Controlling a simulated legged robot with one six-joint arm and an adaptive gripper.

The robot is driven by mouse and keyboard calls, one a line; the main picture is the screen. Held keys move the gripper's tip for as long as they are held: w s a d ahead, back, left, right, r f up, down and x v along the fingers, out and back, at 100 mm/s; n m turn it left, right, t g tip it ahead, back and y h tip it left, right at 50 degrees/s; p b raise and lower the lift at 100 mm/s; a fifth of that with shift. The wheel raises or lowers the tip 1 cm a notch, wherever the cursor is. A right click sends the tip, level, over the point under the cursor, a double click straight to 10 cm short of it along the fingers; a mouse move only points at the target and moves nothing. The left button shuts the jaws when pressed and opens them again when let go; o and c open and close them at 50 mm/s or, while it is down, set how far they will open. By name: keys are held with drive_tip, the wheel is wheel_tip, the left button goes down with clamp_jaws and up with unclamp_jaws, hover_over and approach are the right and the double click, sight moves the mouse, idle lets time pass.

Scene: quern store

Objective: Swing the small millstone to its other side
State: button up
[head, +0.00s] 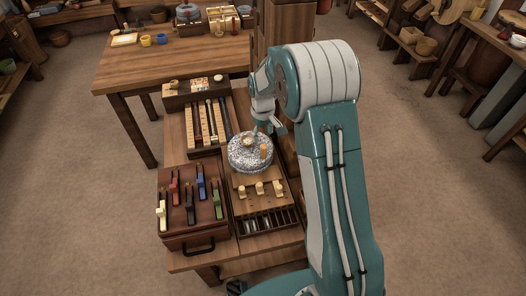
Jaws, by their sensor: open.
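The small millstone (249,158) is a round, speckled grey stone on the low wooden table. A pale disc (247,142) sits near its middle, and a short tan peg handle (264,151) stands toward its right side. My gripper (270,130) is just above the stone's far right edge, apart from the peg as far as I can tell. It is open and I see nothing between its fingers. The fingertips are small here, and my forearm hides part of the table to the right of the stone.
A reddish-brown case with coloured levers (190,238) stands left of the stone. A slotted rack (205,128) lies behind it on the left. A wooden block with several pegs (262,205) is right in front of the stone. A larger table (170,62) stands behind.

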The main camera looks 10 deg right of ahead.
sight(263, 151)
wheel_tip(263, 151, down, 9)
drive_tip(key=shift+f, duration=0.15)
clamp_jaws()
